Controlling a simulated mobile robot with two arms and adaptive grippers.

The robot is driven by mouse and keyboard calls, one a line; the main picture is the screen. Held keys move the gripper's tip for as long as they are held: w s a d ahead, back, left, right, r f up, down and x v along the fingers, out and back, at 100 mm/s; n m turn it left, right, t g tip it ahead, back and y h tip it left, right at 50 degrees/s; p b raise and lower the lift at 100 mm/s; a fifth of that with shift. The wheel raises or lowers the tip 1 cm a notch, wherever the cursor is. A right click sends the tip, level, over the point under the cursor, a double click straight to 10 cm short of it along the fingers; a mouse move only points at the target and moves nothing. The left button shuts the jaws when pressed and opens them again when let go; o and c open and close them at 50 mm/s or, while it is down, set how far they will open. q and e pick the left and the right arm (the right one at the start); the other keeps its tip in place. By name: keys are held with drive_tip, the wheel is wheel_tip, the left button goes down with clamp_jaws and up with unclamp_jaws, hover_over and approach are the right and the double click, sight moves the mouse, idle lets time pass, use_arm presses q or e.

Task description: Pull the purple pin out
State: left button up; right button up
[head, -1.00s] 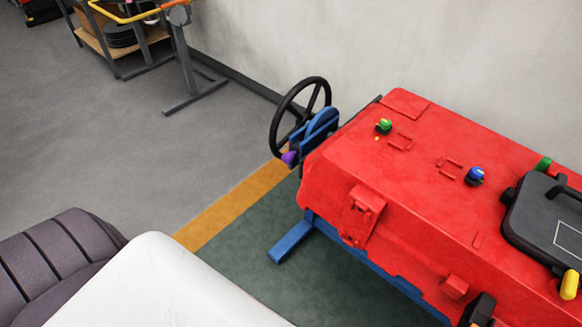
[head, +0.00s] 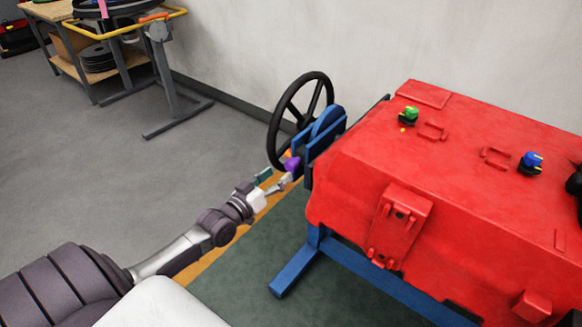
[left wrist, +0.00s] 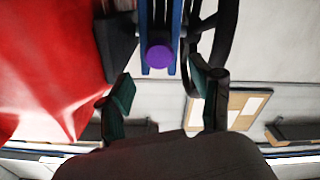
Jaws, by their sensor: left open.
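The purple pin (head: 291,164) sticks out of the blue bracket (head: 322,130) beside the black handwheel (head: 297,118), at the left end of the red tank. In the left wrist view the pin's round purple end (left wrist: 160,59) faces the camera, just beyond and between the fingertips. My left gripper (head: 275,180) is open and close to the pin, with its fingers pointing at it. In the left wrist view the gripper's green-padded fingers (left wrist: 162,98) stand apart with nothing between them. My right gripper is not in view.
The red tank (head: 460,190) on its blue frame (head: 296,265) fills the right side. Green (head: 409,114) and blue (head: 531,160) knobs sit on its top. A cart (head: 110,60) stands at the back left. The grey floor left of the wheel is clear.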

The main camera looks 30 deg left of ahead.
sight(288, 167)
use_arm(q)
drive_tip(key=w, duration=0.4)
drive_tip(key=w+b, duration=0.1)
drive_tip(key=w, duration=0.1)
drive_tip(key=shift+w+d, duration=0.25)
drive_tip(key=shift+w, duration=0.15)
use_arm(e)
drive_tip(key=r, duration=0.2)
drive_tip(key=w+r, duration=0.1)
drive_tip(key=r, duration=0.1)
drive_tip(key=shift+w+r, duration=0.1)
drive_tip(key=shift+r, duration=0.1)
use_arm(q)
clamp_jaws()
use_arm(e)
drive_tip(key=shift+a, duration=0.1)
